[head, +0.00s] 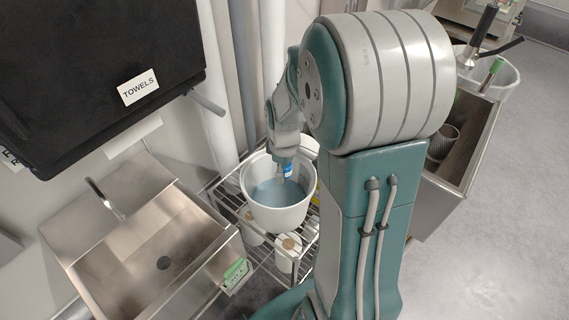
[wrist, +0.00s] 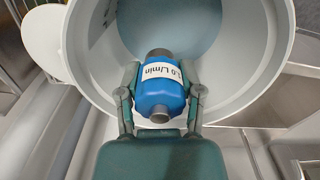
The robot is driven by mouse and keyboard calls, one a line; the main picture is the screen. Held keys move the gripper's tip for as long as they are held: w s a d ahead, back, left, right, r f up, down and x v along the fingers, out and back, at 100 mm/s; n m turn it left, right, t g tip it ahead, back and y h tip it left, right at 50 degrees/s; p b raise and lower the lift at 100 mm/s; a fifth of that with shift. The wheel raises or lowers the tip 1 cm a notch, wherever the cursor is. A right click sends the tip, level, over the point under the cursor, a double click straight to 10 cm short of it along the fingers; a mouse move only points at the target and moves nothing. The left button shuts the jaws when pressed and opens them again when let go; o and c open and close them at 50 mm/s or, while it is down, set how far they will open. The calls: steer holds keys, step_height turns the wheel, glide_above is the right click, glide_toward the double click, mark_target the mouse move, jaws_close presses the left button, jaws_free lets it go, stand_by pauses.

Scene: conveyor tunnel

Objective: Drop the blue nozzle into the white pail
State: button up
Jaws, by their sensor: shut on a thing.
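The blue nozzle (wrist: 160,98) has a white label and grey metal ends. My gripper (wrist: 160,90) is shut on it, with one finger on each side, in the wrist view. The white pail (wrist: 270,75) lies beyond the nozzle there, with its open mouth and blue-grey bottom in view. In the head view, the pail (head: 278,217) stands on a wire rack. My gripper (head: 286,160) points down over the pail's opening, and the nozzle (head: 287,170) shows as a small blue and white piece at its tip. How deep the nozzle is relative to the rim I cannot tell.
A steel sink (head: 165,250) is left of the wire rack (head: 262,255). A black towel dispenser (head: 100,70) hangs above it. White cups (head: 288,252) stand on a lower shelf. A steel basin (head: 462,150) is at right. Pipes (head: 222,90) run behind the pail.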

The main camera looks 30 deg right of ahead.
steer(key=shift+f, duration=0.15)
steer(key=o, duration=1.2)
step_height(320, 180, up, 12)
steer(key=shift+f, duration=0.1)
steer(key=s+a+r+m+t, duration=0.2)
steer(key=s+a, duration=0.1)
steer(key=s, duration=0.1)
steer(key=s+a+r+m+t, duration=0.1)
steer(key=s+a+r+m, duration=0.1)
steer(key=s+a+r, duration=0.1)
steer(key=s+a+r+m+t, duration=0.2)
steer(key=s+a, duration=0.3)
steer(key=shift+s+r+t, duration=0.15)
steer(key=shift+s+t, duration=0.15)
steer(key=shift+s, duration=0.05)
